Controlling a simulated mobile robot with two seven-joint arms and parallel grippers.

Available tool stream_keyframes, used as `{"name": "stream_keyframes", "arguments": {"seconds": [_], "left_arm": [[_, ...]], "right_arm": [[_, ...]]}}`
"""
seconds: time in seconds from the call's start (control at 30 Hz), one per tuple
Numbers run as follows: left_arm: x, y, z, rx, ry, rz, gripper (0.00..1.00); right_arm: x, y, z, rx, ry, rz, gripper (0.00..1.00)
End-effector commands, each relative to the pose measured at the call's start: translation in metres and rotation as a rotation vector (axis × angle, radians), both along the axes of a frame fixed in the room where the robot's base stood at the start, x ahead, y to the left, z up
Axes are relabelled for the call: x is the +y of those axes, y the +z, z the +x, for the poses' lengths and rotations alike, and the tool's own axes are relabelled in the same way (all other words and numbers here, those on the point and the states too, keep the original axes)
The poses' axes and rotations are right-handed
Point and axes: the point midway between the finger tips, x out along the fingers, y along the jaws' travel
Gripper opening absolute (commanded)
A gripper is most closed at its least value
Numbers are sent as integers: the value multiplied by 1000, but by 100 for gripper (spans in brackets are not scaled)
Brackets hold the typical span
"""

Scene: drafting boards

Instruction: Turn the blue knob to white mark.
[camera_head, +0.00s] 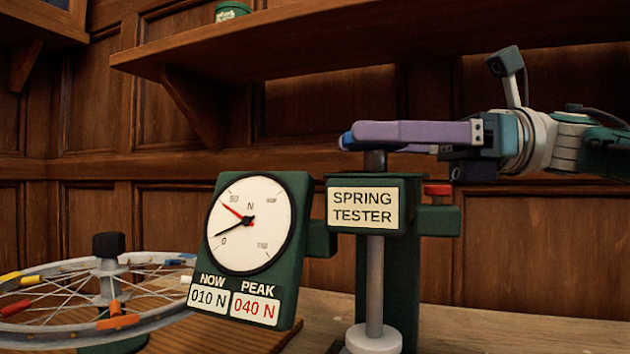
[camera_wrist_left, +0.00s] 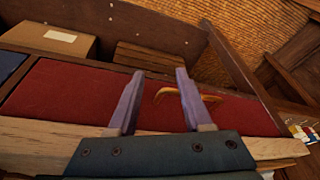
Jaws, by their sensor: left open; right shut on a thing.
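The green spring tester (camera_head: 402,280) stands on the bench with a label plate reading SPRING TESTER. The blue knob (camera_head: 346,142) is on top of its post, mostly hidden behind the purple fingers. My right gripper (camera_head: 362,134) comes in from the right, level, and is shut on the blue knob. The tester's round dial (camera_head: 250,222) has a black and a red needle; its windows read NOW 010 N and PEAK 040 N. I cannot make out a white mark. My left gripper (camera_wrist_left: 155,100) shows only in the left wrist view, open and empty.
A spoked wheel (camera_head: 50,318) lies left of the tester. A red button (camera_head: 437,189) sits on the tester's right side. A wooden shelf (camera_head: 330,45) hangs above. In the left wrist view are a red mat (camera_wrist_left: 70,95), a curved orange thing (camera_wrist_left: 205,96) and a cardboard box (camera_wrist_left: 50,38).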

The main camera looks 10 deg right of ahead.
Motion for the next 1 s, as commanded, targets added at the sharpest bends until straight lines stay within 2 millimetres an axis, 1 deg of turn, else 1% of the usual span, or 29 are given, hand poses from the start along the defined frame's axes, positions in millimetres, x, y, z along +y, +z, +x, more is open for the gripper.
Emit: {"name": "stream_keyframes", "arguments": {"seconds": [0.03,0.3,0.9,0.93,1.0], "left_arm": [[0,-8,0,0,0,0,50],[0,-19,0,-1,0,0,50],[0,-21,0,-1,1,-1,50],[0,-21,0,-1,1,-1,50],[0,-21,0,-1,1,-1,50]], "right_arm": [[1,-3,1,0,17,1,22],[1,-1,0,1,89,1,22],[1,1,-1,0,115,0,22],[1,1,-1,0,115,0,79],[1,1,-1,-1,115,0,87]]}}
